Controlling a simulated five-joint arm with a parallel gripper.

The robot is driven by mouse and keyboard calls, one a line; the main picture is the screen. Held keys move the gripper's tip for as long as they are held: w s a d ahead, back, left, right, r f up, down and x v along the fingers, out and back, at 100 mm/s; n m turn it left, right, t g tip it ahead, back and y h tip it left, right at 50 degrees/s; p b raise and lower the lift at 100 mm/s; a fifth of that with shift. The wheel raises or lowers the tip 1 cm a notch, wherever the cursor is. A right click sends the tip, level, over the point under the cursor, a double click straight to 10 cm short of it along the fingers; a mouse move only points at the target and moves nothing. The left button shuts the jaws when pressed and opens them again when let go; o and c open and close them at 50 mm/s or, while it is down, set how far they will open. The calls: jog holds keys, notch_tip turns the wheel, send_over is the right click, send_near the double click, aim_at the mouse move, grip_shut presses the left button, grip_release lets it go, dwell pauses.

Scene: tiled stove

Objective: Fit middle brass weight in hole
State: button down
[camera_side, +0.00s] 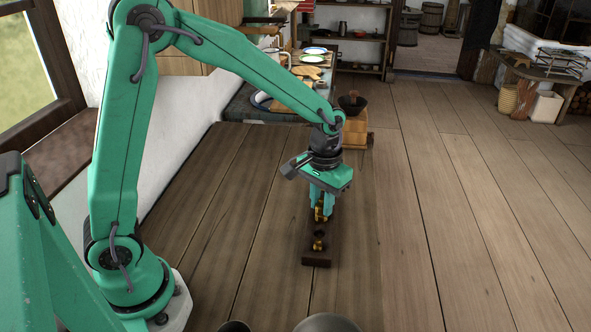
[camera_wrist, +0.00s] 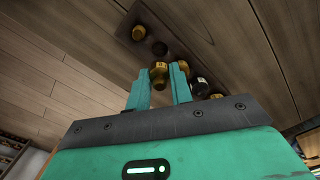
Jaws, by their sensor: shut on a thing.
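My gripper (camera_wrist: 159,80) is shut on a brass weight (camera_wrist: 158,70), which sits between the two fingertips. In the side view my gripper (camera_side: 320,200) points down over the dark wooden block (camera_side: 317,262), with brass showing at its fingers. In the wrist view the block (camera_wrist: 127,31) carries a small brass weight (camera_wrist: 139,33) near its end. A dark round spot, which looks like an open hole (camera_wrist: 159,48), lies between that weight and the held one. I cannot tell whether the held weight's lower end is clear of the block.
Beyond the right finger are another brass weight (camera_wrist: 182,64), a dark-topped one (camera_wrist: 200,84) and a further brass one (camera_wrist: 216,97). A wooden box with a dark bowl (camera_side: 352,102) stands behind. The plank surface (camera_side: 440,220) right of the block is clear.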

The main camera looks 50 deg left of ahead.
jog(key=shift+f, duration=2.65)
jog(key=shift+f, duration=0.85)
jog(key=shift+r, duration=0.55)
dwell(4.0)
